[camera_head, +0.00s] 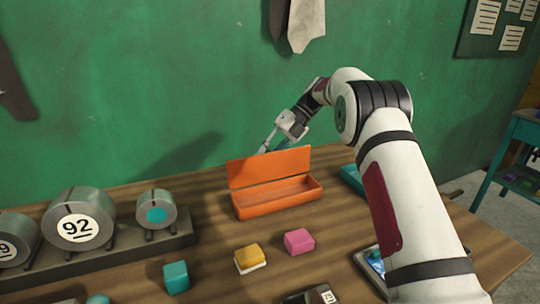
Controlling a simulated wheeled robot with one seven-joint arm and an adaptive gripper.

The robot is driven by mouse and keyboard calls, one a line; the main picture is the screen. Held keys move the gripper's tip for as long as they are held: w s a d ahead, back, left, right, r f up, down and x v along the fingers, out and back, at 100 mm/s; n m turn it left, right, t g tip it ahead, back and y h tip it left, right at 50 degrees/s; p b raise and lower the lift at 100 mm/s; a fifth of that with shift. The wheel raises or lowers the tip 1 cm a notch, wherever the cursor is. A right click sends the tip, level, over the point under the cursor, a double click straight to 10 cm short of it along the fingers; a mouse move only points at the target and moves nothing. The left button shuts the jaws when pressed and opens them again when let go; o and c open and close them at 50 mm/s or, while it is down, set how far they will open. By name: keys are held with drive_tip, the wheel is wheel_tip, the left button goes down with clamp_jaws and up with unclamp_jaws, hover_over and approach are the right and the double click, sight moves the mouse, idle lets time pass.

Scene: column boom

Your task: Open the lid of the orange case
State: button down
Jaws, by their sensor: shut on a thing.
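The orange case (278,206) sits on the wooden table near its back edge. Its lid (270,168) stands raised, roughly upright along the case's back side. The inside that shows looks empty. My gripper (268,147) is behind the top edge of the lid, with its fingers pointing down and left. The fingertips are small and partly hidden by the lid. The jaws are shut at the lid's upper edge.
A pink block (299,241), a yellow and white block (250,258) and a teal block (176,277) lie in front. Metal cylinders, one marked 92 (79,222), rest on a rack at left. A teal object (353,179) lies right of the case. The green wall is close behind.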

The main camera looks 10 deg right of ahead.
drive_tip(key=c, duration=1.3)
unclamp_jaws()
drive_tip(key=shift+f, duration=0.1)
drive_tip(key=shift+d, duration=0.1)
drive_tip(key=v, duration=0.7)
drive_tip(key=shift+r, duration=0.35)
